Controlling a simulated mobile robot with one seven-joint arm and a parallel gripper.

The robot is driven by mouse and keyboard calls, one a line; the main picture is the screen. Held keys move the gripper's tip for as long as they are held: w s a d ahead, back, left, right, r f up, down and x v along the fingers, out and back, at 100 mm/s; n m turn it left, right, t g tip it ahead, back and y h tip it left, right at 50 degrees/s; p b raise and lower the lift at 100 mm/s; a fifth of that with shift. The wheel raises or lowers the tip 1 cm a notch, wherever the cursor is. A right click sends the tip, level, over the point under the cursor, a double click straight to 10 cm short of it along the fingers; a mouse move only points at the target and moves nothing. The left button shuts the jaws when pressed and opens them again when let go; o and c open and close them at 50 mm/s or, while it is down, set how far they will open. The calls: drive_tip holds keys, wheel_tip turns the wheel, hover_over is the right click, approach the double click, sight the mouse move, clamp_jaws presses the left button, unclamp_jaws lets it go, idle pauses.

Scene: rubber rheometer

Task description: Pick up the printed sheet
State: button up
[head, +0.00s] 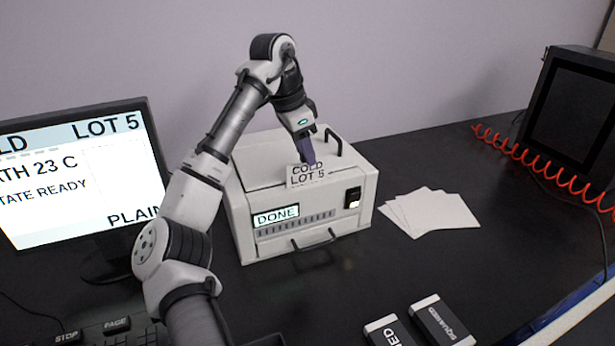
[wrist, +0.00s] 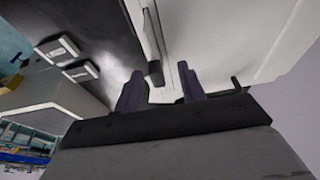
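The printed sheet (head: 308,175), marked COLD LOT 5, stands up from the top of a white box-shaped printer (head: 340,215) whose display reads DONE. My gripper (head: 308,158) points down over the printer, with its dark fingers right at the sheet's top edge. In the wrist view my gripper (wrist: 161,88) shows its two fingers apart, with a clear gap between them. I cannot tell whether the sheet lies between the fingers; it is not clearly made out in the wrist view.
Blank white sheets (head: 430,211) lie fanned to the printer's right. A monitor (head: 80,175) stands at left, with a keyboard in front. Two small boxes (head: 442,320) lie at the front. A dark device (head: 570,120) with a red coiled cord (head: 540,165) stands at right.

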sight(307, 178)
drive_tip(key=shift+s+p+x, duration=0.1)
drive_tip(key=shift+p+x, duration=0.1)
drive_tip(key=shift+x, duration=0.95)
drive_tip(key=shift+s+p+x, duration=0.15)
drive_tip(key=shift+p+x, duration=0.05)
drive_tip(key=shift+x, duration=0.95)
clamp_jaws()
